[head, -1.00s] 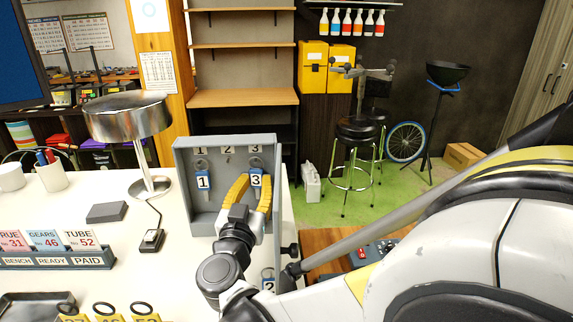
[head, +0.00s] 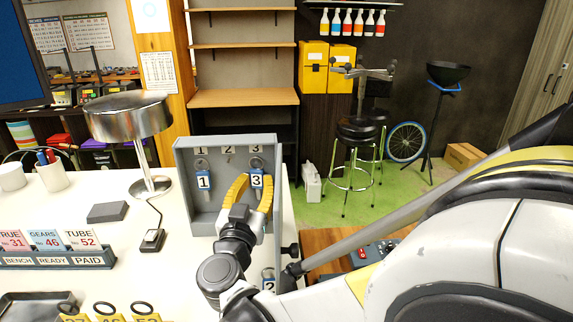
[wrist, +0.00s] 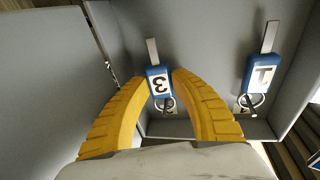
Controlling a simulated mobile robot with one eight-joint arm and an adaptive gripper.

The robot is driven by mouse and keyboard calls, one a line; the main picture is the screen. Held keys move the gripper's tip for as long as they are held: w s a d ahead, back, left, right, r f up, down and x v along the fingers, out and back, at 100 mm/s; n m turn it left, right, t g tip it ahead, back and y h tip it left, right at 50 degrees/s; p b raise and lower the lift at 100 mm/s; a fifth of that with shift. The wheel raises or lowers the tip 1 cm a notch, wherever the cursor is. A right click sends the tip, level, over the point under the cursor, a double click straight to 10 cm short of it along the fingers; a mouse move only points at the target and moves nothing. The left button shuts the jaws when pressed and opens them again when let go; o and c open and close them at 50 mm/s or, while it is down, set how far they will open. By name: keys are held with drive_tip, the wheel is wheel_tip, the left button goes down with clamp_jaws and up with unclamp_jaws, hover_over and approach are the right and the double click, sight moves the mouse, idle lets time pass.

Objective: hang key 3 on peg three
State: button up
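Key 3, with a blue and white tag (head: 257,181) marked 3, is at the right of the grey key box (head: 183,160), below the plate numbered 3 (head: 255,149). My gripper (head: 254,183) has its yellow fingers on both sides of this tag. In the wrist view the fingertips (wrist: 161,76) close on the tag (wrist: 159,83). Its ring (wrist: 166,104) is at peg three; I cannot tell for sure whether it is around the peg. Key 1 (head: 204,180) hangs under plate 1. Peg two (head: 228,160) is bare. Key 2's tag (head: 268,284) is low, beside my arm.
The box's side walls stand close to my fingers, the right wall nearest in the head view. A metal lamp (head: 128,117), a grey block (head: 107,212) and a card rack (head: 60,257) are on the white table (head: 120,190) to the left.

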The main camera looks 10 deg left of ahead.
drive_tip(key=o, duration=0.6)
drive_tip(key=shift+o, duration=0.3)
drive_tip(key=o, duration=0.4)
drive_tip(key=shift+a+f, duration=0.1)
idle(0.4)
drive_tip(key=shift+s, duration=0.15)
